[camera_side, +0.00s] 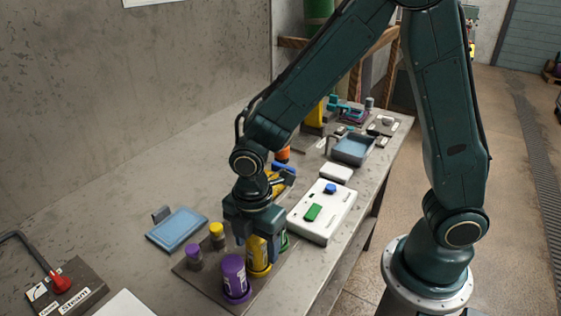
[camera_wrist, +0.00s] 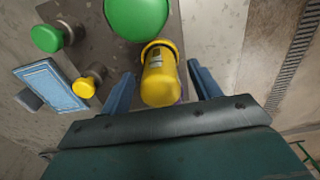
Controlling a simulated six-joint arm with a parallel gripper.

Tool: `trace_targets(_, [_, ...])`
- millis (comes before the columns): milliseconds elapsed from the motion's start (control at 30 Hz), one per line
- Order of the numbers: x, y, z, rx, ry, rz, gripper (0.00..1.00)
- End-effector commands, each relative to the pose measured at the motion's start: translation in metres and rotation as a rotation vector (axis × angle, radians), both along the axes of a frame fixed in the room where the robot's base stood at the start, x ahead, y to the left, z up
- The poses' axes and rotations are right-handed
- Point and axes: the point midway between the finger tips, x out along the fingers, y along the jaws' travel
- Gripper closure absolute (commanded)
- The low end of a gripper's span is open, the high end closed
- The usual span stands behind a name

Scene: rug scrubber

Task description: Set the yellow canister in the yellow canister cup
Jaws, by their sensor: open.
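The yellow canister (camera_side: 258,250) stands upright in the side view, between the fingers of my gripper (camera_side: 257,243). Its lower end sits in the yellow canister cup (camera_side: 260,271), whose yellow rim shows around the base. The wrist view shows the canister (camera_wrist: 160,85) between the two blue fingers of my gripper (camera_wrist: 162,70), with a gap on each side. The rim of the cup (camera_wrist: 158,44) shows at its far end. My gripper is open. The canister's top is hidden by my gripper in the side view.
A purple canister (camera_side: 234,273) stands close to the left of my gripper, and a green one (camera_wrist: 136,14) is close by. Small purple (camera_side: 194,258) and yellow (camera_side: 217,236) capped items stand behind.

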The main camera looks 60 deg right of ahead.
Motion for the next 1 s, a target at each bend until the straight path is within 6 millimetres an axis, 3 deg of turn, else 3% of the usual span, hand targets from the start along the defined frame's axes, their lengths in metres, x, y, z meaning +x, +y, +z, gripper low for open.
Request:
trace_targets(267, [0.001, 0.000, 0.006, 0.001, -0.002, 0.000, 0.38])
trace_targets(467, [0.001, 0.000, 0.022, 0.002, -0.004, 0.000, 0.38])
trace_targets(1000, [0.001, 0.000, 0.107, 0.002, -0.004, 0.000, 0.38])
